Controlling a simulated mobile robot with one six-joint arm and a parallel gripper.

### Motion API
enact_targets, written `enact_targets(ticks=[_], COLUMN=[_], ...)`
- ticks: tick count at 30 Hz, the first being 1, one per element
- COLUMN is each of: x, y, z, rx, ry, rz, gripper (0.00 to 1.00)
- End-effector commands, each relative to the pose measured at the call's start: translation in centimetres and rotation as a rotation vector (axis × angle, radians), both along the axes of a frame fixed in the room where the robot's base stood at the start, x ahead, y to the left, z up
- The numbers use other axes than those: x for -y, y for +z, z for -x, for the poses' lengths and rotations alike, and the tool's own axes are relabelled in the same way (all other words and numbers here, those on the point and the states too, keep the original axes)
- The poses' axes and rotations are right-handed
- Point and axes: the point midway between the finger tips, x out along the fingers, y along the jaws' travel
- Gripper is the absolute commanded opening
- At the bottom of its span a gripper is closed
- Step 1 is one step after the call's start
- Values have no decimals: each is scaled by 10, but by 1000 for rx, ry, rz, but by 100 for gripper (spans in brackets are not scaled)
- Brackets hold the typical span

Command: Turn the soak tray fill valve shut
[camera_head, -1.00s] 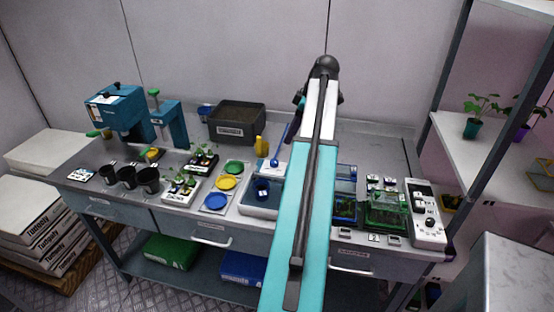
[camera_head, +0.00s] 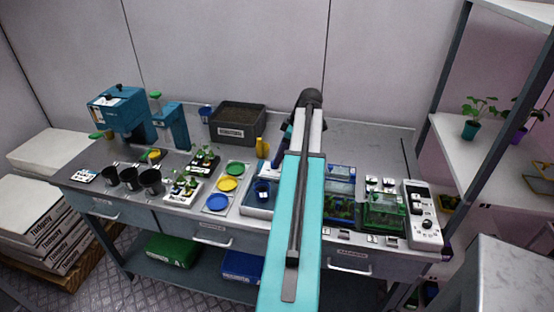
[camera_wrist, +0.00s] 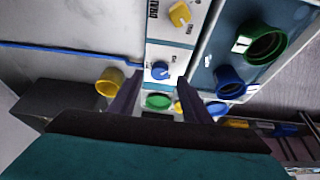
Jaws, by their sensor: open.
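In the wrist view, a white panel carries a small blue knob (camera_wrist: 160,70) and a yellow knob (camera_wrist: 180,14) with a label that seems to read DRAIN. The print near the blue knob is too small to read. My gripper (camera_wrist: 160,79) is open and empty, with one finger on each side of the blue knob. I cannot tell if the fingers touch it. A blue basin (camera_wrist: 205,78) beside the panel holds a green and a blue cup. In the head view, the soak tray (camera_head: 251,209) is partly hidden by my arm, and both knobs are hidden.
A green clear box (camera_head: 384,214) and a white control panel (camera_head: 423,230) are to the right of my arm.

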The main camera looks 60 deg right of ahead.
Motion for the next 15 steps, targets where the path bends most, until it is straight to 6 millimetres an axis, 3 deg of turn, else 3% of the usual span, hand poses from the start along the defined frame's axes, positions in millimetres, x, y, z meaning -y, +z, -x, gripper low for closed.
enact_targets(ticks=[9, 15], x=[-3, -4], y=[-26, -31], z=[-9, -12], rx=[-2, 0], ry=[0, -1], rz=[-2, 1], gripper=[44, 44])
